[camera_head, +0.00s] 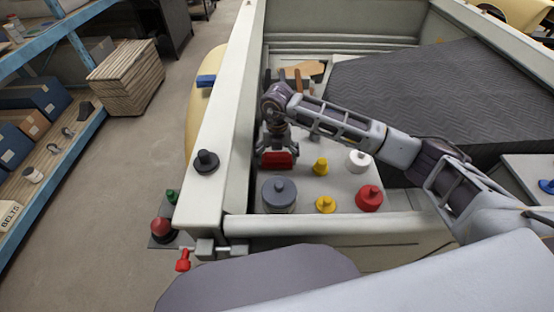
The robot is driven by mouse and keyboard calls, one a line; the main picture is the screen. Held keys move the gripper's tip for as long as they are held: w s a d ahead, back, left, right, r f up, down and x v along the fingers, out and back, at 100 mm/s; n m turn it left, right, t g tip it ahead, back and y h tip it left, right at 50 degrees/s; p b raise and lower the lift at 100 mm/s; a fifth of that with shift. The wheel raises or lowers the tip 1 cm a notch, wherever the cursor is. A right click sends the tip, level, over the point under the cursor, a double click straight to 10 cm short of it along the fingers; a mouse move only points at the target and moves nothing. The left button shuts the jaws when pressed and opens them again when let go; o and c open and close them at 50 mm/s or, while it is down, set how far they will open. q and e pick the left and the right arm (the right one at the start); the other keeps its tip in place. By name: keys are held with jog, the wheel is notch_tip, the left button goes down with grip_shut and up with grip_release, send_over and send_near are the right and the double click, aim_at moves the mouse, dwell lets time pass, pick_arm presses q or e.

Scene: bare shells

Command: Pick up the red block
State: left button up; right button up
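The red block (277,160) is at the left end of the light grey surface inside the vehicle's rear. My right gripper (277,152) points down over it, with its fingers spread to about the block's width, one at each side. I cannot tell whether the fingers press on the block or whether it is lifted. My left gripper is not in view.
Near the block stand a grey lidded pot (279,196), yellow knobbed pieces (320,167) (326,205), a white one (359,161) and a red one (369,198). A pale side wall (226,140) rises close on the left. A dark ribbed cover (440,95) lies behind.

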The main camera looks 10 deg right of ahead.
aim_at(277, 154)
jog(key=shift+s, duration=0.15)
jog(key=c, duration=0.6)
jog(key=shift+f, duration=0.15)
jog(key=shift+s+f, duration=0.1)
jog(key=shift+r, duration=0.4)
jog(key=shift+c, duration=0.5)
jog(key=r, duration=0.3)
jog(key=r+b, duration=0.1)
jog(key=r, duration=0.5)
jog(key=shift+w+r+b, duration=0.25)
jog(key=shift+r+b, duration=0.1)
jog(key=shift+c, duration=0.2)
